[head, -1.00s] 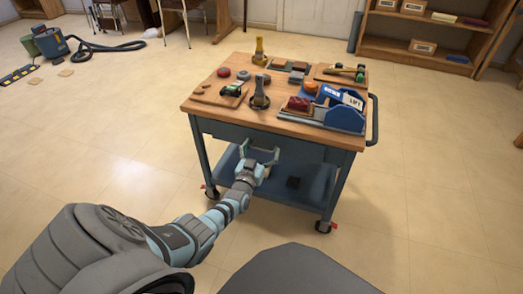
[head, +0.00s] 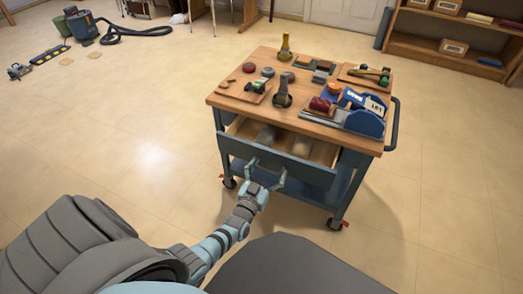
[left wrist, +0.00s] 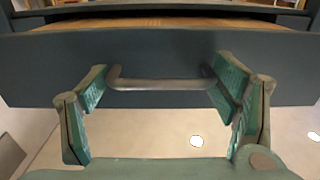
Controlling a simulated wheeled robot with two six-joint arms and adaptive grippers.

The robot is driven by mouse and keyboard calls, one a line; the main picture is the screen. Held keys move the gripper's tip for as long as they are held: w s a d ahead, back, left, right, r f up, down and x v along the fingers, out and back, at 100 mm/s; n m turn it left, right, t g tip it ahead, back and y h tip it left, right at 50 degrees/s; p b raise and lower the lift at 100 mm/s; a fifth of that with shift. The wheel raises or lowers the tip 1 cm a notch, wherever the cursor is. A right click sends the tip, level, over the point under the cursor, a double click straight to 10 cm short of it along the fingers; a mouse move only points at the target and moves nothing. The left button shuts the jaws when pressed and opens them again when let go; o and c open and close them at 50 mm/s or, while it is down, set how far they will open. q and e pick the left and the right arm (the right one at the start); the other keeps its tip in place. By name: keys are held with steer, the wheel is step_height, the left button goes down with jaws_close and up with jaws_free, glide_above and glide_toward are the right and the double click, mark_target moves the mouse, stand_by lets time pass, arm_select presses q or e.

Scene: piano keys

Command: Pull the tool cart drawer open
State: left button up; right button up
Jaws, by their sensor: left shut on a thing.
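The tool cart (head: 228,98) has a wooden top and a blue-grey frame. Its drawer (head: 312,172) is pulled partway out toward me, and its light wooden inside shows, with greyish objects in it. In the left wrist view the dark drawer front (left wrist: 40,70) spans the picture, with a grey bar handle (left wrist: 160,84) across its middle. My right gripper is not in view.
Tools and blocks, including a blue tape dispenser (head: 366,122), lie on the cart top. The cart has a lower shelf, a side push handle (head: 395,122) and wheels. A wooden shelf unit (head: 440,58) stands behind. The tiled floor around the cart is clear.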

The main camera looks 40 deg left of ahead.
arm_select(q)
steer(key=s+d+p, duration=0.2)
steer(key=s+p, duration=0.2)
steer(key=s, duration=1)
steer(key=shift+s+d, duration=0.15)
steer(key=shift+d, duration=0.2)
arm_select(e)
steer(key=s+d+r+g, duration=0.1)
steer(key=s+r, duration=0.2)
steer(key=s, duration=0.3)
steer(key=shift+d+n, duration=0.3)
arm_select(q)
steer(key=shift+f, duration=0.1)
steer(key=o, duration=1.4)
steer(key=shift+o, duration=0.2)
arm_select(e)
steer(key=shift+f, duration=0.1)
